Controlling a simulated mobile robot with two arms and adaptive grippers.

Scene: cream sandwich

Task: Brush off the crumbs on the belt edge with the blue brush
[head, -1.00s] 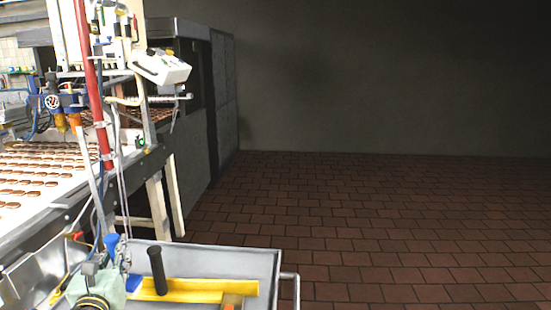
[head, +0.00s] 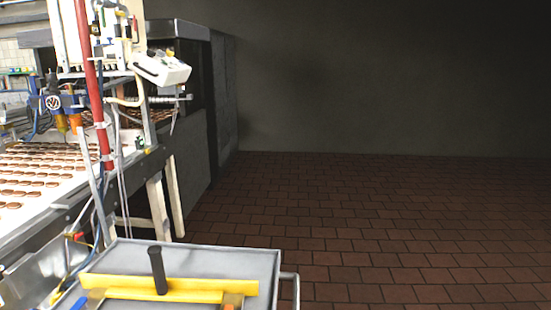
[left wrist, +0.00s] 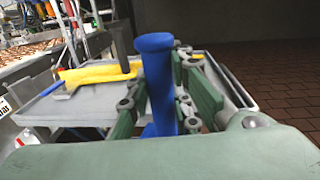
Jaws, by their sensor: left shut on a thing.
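The left gripper (left wrist: 155,105) shows in the left wrist view, with its green fingers shut around the upright blue handle (left wrist: 154,75) of the brush. The brush's lower end is largely hidden by the fingers and the green gripper body. In the head view the left gripper is out of sight. The conveyor belt (head: 70,158) carries rows of brown sandwich biscuits at the left, and its grey metal edge (head: 75,208) runs along its near right side. I cannot make out crumbs on that edge. The right gripper is in neither current view.
A grey cart tray (head: 205,258) stands in front of the belt, holding a yellow squeegee-like tool (head: 190,283) with a black handle (head: 157,268). A red post (head: 92,80) and hanging cables rise beside the belt. The tiled floor (head: 400,220) at right is clear.

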